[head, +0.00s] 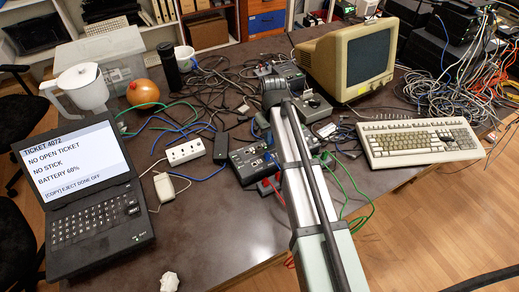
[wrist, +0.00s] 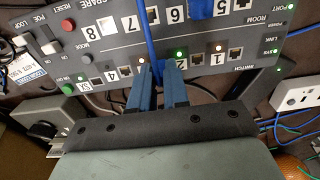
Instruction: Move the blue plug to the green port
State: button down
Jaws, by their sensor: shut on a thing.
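In the wrist view my gripper (wrist: 158,68) has two blue fingers, closed around the end of a blue cable (wrist: 151,30). The blue plug itself is mostly hidden between the fingers. The fingertips are at the front row of a dark grey switch box (wrist: 110,55), over the place between ports 4 and 2. A green light (wrist: 180,54) glows by port 2, just right of the right fingertip; pale or orange lights show near ports 4 and 1. Whether the plug touches a port I cannot tell. In the head view my arm hides the gripper; a dark labelled box (head: 246,163) shows beside it.
In the head view a laptop (head: 90,190) stands at the left, with a white power strip (head: 185,151) and loose cables near the box. A keyboard (head: 419,141) and monitor (head: 349,62) are at the right.

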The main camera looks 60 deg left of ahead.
jog(key=shift+r, duration=0.3)
jog(key=shift+r, duration=1.9)
jog(key=c, duration=1.7)
grip_release()
grip_shut()
